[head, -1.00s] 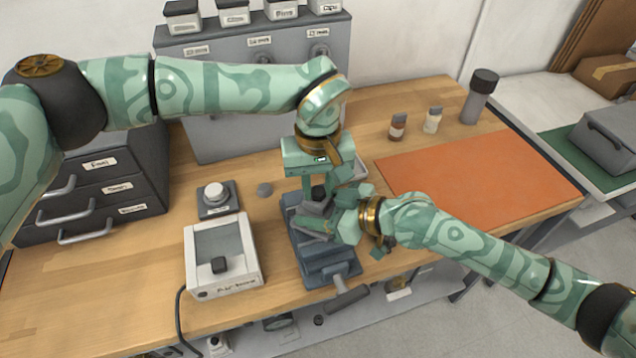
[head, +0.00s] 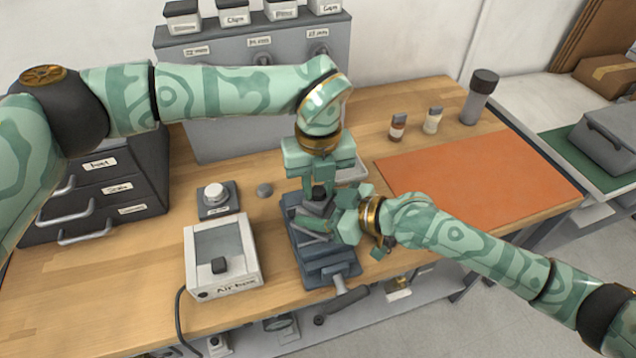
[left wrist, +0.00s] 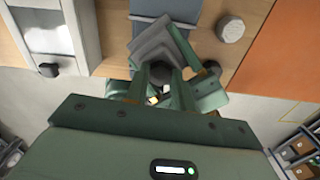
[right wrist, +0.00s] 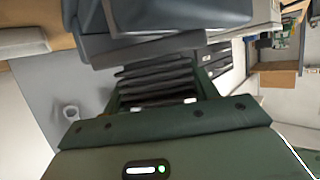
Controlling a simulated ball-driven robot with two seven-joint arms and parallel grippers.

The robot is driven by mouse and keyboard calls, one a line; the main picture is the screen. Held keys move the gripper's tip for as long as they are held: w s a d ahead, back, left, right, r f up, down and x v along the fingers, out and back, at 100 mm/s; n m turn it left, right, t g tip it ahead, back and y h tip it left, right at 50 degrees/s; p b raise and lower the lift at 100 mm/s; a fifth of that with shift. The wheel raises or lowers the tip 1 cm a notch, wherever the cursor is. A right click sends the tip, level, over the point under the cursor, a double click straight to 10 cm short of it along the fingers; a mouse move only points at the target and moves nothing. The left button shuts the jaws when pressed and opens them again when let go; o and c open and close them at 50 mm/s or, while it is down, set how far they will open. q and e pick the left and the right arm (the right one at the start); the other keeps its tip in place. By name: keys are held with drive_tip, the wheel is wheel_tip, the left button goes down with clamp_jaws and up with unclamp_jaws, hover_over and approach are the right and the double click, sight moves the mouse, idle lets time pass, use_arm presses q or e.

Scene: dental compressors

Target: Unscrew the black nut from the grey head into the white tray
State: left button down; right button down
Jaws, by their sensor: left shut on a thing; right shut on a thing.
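The black nut (head: 319,191) sits on top of the grey head (head: 313,209), above the blue-grey vise on the bench. My left gripper (head: 320,188) points straight down and is shut on the nut. In the left wrist view the dark nut (left wrist: 161,70) shows between the fingertips, with the grey head (left wrist: 155,45) beyond it. My right gripper (head: 338,222) comes in from the right and is shut on the grey head, whose stacked fins (right wrist: 155,80) fill its jaws in the right wrist view. The white tray (head: 353,173) lies behind, partly hidden by my left gripper.
The vise (head: 325,258) stands under the head, its handle pointing to the front edge. A white-framed box (head: 225,258) and a round-knob device (head: 214,197) stand to the left. An orange mat (head: 480,170) lies clear at the right, with two small bottles and a dark cylinder behind it.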

sight(318, 190)
use_arm(q)
drive_tip(key=n, duration=0.5)
drive_tip(key=shift+n, duration=0.3)
drive_tip(key=n, duration=0.2)
drive_tip(key=shift+n, duration=0.3)
drive_tip(key=shift+w, duration=0.1)
drive_tip(key=shift+r, duration=0.25)
drive_tip(key=shift+r, duration=0.9)
drive_tip(key=shift+r, duration=2)
use_arm(e)
drive_tip(key=shift+c, duration=1.9)
unclamp_jaws()
